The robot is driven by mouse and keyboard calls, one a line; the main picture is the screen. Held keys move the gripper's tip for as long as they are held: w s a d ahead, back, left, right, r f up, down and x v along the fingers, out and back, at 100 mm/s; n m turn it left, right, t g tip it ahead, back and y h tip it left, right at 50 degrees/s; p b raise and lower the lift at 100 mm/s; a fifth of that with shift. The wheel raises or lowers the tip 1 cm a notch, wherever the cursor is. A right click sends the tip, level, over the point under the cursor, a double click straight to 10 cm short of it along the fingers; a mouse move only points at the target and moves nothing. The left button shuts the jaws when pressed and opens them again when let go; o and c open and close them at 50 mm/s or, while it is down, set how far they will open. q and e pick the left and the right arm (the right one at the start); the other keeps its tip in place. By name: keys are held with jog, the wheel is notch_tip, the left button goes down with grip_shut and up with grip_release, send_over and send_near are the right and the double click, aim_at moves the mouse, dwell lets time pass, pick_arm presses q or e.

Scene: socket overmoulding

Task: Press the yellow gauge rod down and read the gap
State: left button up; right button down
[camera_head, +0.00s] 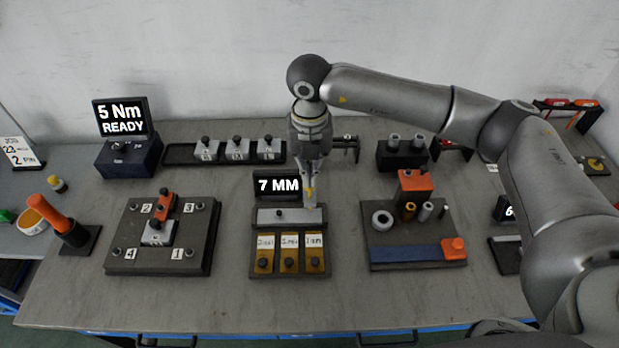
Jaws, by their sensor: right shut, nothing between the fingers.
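The gauge station (264,216) stands at the middle of the bench, with a pale metal bar across it. Its black display (271,185) reads "7 MM". My right gripper (311,203) points straight down at the right end of this bar, shut and with nothing held. A small patch of yellow (309,192) shows at its fingertips; I cannot tell whether this is the gauge rod or a gripper marking. The fingers hide much of that spot, so contact is unclear. My left gripper is not in view.
Three labelled brass pieces (289,254) sit before the gauge. A dark fixture plate (195,250) with numbered corners stands left. A board (415,255) with an orange block, rings and cylinders stands right. A "5 Nm READY" display (122,116) is at back left. The bench front is clear.

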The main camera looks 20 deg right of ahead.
jog(key=shift+r+p, duration=0.8)
jog(key=shift+r, duration=1.05)
